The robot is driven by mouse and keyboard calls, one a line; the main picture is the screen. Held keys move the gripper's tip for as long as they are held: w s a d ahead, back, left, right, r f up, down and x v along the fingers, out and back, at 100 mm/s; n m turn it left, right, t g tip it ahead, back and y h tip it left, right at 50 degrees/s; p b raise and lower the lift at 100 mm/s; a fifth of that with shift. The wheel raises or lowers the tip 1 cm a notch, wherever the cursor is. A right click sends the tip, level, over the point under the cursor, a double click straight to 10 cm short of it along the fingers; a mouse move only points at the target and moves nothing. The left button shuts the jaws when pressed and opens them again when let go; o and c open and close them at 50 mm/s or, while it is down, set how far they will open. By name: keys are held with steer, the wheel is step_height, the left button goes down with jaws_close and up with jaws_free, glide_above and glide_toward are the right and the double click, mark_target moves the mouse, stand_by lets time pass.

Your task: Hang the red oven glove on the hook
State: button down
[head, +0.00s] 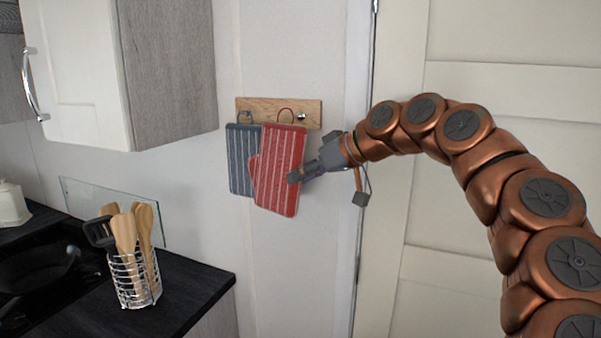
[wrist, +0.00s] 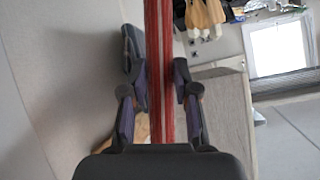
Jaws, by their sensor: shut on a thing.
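The red oven glove (head: 279,170) has pale stripes and a red loop at its top, and hangs upright in front of the wooden hook rail (head: 248,106). Its loop shows against the rail; I cannot tell whether it is over a hook. A metal hook (head: 301,117) shows just right of the loop. My gripper (head: 294,177) is shut on the glove's right side, below its middle. In the wrist view the glove (wrist: 159,60) appears edge-on as a red striped band between the two fingers (wrist: 160,90).
A grey striped oven glove (head: 240,160) hangs at the rail's left, partly behind the red one. A utensil holder (head: 135,282) stands on the dark worktop (head: 190,300) at lower left. A wall cupboard (head: 75,75) is at upper left. A pale door (head: 500,110) is behind my arm.

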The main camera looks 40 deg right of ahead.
steer(key=shift+w+d+f+p, duration=0.2)
steer(key=shift+w+d+f, duration=0.15)
steer(key=shift+d, duration=0.35)
steer(key=shift+w+d+f+p, duration=0.2)
steer(key=shift+w+d, duration=0.3)
steer(key=shift+d, duration=0.2)
steer(key=shift+w+d+f+p, duration=0.2)
steer(key=shift+w+d+f, duration=0.15)
steer(key=shift+d, duration=0.35)
steer(key=c, duration=0.8)
jaws_free()
steer(key=v, duration=1.2)
